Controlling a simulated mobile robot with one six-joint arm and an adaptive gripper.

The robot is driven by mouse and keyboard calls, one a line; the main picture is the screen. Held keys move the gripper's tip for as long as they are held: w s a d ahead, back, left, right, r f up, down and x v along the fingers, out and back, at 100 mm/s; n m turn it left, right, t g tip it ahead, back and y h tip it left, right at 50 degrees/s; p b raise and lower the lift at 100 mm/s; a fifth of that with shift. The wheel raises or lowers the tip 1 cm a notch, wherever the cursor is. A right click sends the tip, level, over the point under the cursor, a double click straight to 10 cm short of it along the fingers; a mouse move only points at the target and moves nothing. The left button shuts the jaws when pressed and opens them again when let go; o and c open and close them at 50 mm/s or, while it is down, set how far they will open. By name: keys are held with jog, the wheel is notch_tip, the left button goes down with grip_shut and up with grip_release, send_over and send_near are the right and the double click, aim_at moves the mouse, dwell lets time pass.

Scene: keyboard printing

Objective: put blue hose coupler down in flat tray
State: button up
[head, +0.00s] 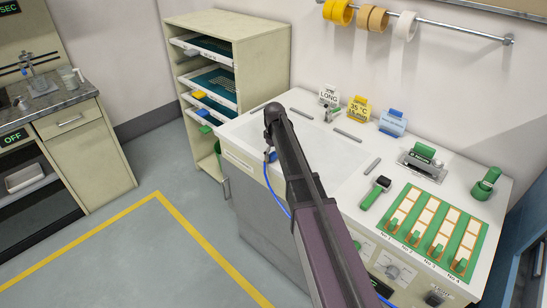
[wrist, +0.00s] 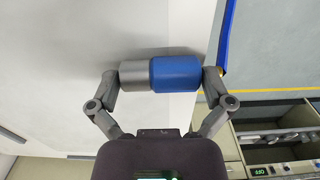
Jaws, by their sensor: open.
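The blue hose coupler (wrist: 175,72), a cylinder with a grey end and a blue end, lies between the fingers of my gripper (wrist: 160,76) in the wrist view. One fingertip is at each end of it; I cannot tell whether they touch it. The jaws are open. In the head view my gripper (head: 270,152) is at the left front edge of the white worktop (head: 345,188), mostly hidden by my arm; a bit of blue shows there. A blue hose (wrist: 228,35) runs near the coupler's blue end. I cannot identify a flat tray for certain.
A shelf unit (head: 240,35) with trays stands behind left. The worktop holds a green board (head: 436,225) with white pads, a grey-and-green device (head: 422,160), a green-handled tool (head: 376,191) and small signs at the back. The worktop's middle is largely clear. Floor lies beyond its edge.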

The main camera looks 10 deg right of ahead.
aim_at(274, 152)
jog(key=c, duration=0.8)
jog(key=shift+r, duration=0.1)
notch_tip(274, 152, up, 3)
jog(key=p, duration=0.3)
jog(key=shift+r, duration=0.1)
jog(key=shift+s+a+r+p, duration=0.1)
jog(key=shift+s+r+p, duration=0.2)
jog(key=shift+p, duration=0.2)
jog(key=s+a, duration=0.2)
jog(key=s, duration=0.5)
jog(key=s+a+r+p, duration=0.1)
jog(key=s+a, duration=0.2)
jog(key=s, duration=0.4)
jog(key=shift+s, duration=0.3)
